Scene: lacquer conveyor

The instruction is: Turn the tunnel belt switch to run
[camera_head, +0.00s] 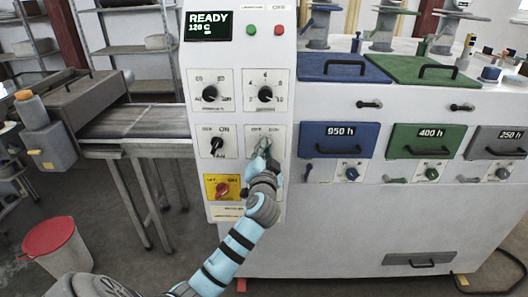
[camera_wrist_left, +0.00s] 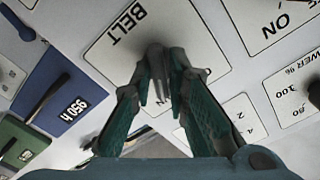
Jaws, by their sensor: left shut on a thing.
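The belt switch plate (camera_head: 252,133) is the white plate at the right of the third row on the control panel. In the left wrist view its plate (camera_wrist_left: 107,50) reads "BELT" and appears turned. My left gripper (camera_head: 263,152) reaches this plate and covers most of its knob. In the left wrist view the fingers of my left gripper (camera_wrist_left: 163,78) are closed around the grey switch knob (camera_wrist_left: 157,52). The fingers hide the knob's pointer, so its setting cannot be read. My right gripper is not in view.
A black knob (camera_head: 217,143) sits left of the belt switch, with two dials above. A red knob on a yellow plate (camera_head: 222,187) is below left. The display (camera_head: 208,26) reads READY. The belt tunnel (camera_head: 75,100) is at left; cabinets with blue and green drawers (camera_head: 418,140) stand at right.

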